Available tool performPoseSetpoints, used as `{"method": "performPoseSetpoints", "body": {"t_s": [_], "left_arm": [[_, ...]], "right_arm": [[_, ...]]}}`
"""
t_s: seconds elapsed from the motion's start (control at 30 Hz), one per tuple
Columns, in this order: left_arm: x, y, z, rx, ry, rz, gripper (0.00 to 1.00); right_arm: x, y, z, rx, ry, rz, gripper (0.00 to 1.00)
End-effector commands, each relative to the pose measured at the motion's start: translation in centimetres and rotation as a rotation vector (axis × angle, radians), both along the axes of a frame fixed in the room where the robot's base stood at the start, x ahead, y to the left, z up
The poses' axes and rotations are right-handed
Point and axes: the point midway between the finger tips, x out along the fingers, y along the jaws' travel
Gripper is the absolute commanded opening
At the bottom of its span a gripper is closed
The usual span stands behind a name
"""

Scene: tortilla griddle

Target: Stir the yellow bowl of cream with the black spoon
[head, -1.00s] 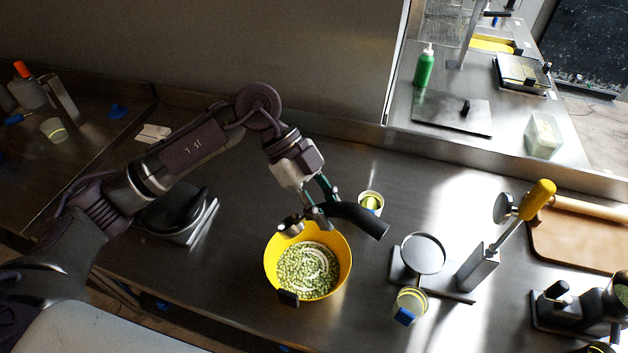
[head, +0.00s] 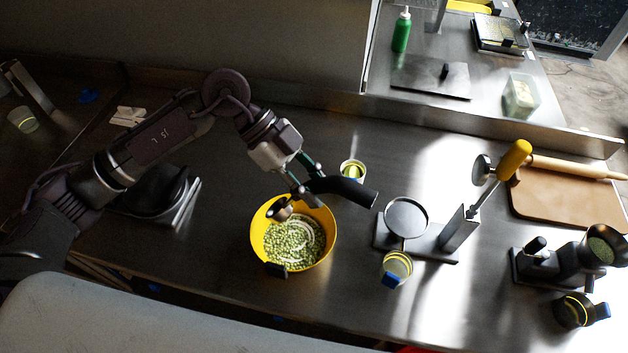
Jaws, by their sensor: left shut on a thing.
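The yellow bowl (head: 329,240) stands on the steel counter. It holds green, pea-like bits with a pale swirl near the middle. My left gripper (head: 308,192) is above the bowl's back rim, shut on the black spoon (head: 348,189). The spoon's thick black handle points right, past the bowl. Its round metal head is at the bowl's back left, just inside the rim as seen from above; I cannot tell whether it touches the contents. My right gripper is not in view.
A small cup (head: 352,169) stands just behind the spoon handle. A stand with a round plate (head: 406,216) and a blue-tabbed cup (head: 396,268) are right of the bowl. A black press (head: 160,188) sits to the left. The counter in front of the bowl is clear.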

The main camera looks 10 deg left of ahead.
Motion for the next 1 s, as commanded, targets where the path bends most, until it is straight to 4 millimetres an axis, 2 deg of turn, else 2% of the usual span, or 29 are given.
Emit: {"method": "performPoseSetpoints", "body": {"t_s": [1.0], "left_arm": [[0.0, 0.0, -8.4, 0.0, 0.0, 0.0, 0.0]], "right_arm": [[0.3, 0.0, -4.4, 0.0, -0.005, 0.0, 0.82]]}}
